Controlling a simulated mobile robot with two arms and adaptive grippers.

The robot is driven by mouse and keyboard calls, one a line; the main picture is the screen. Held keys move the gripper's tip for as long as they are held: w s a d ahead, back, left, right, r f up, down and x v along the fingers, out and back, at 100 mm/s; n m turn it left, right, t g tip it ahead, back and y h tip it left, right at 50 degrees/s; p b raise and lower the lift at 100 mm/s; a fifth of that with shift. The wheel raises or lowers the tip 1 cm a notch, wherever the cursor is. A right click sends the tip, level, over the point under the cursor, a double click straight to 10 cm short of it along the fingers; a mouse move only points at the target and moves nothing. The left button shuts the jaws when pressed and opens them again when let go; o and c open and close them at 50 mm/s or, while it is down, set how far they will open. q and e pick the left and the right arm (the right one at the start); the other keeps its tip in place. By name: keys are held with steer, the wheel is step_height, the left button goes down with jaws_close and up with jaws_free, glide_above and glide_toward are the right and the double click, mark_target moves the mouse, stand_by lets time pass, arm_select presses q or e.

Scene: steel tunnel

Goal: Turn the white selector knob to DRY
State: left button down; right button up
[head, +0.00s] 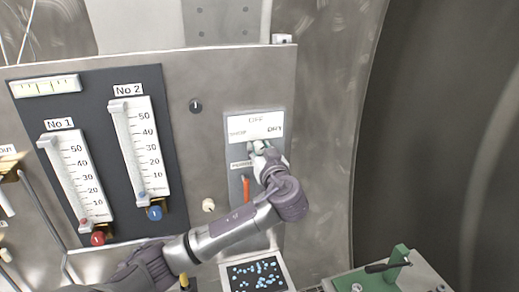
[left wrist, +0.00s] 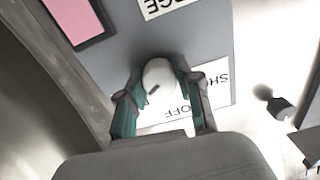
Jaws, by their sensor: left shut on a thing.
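The white selector knob (left wrist: 160,74) sits in the middle of the left wrist view, with a short dark mark on its face. My left gripper (left wrist: 160,92) has its teal fingers on both sides of the knob and is shut on it. The white label plate (head: 256,126) reads OFF at the top and DRY at the right; a smaller word at its left is hard to read. In the left wrist view the plate is upside down, and my fingers hide part of it. In the head view my left gripper (head: 262,152) covers most of the knob. My right gripper is not in view.
An orange lever (head: 246,188) hangs just below the knob on the same grey panel. Two gauges, No 1 (head: 76,180) and No 2 (head: 140,145), stand to the left. A small cream knob (head: 208,205) is near my arm. A green fixture (head: 372,275) stands lower right.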

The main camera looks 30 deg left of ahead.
arm_select(q)
steer(key=shift+f+m+b, duration=0.3)
steer(key=shift+m+b, duration=0.6)
steer(key=shift+b, duration=0.7)
steer(key=shift+r+m+b, duration=0.1)
steer(key=shift+m+b, duration=0.2)
steer(key=shift+m, duration=0.1)
steer(key=shift+r+m, duration=0.1)
steer(key=shift+m, duration=0.3)
steer(key=m+p, duration=0.1)
steer(key=m, duration=0.2)
steer(key=shift+r+m, duration=0.15)
steer(key=shift+m, duration=0.15)
steer(key=m+p, duration=0.2)
steer(key=m, duration=0.2)
steer(key=shift+m, duration=0.4)
steer(key=c, duration=0.8)
jaws_free()
steer(key=shift+d, duration=0.1)
steer(key=shift+o, duration=0.2)
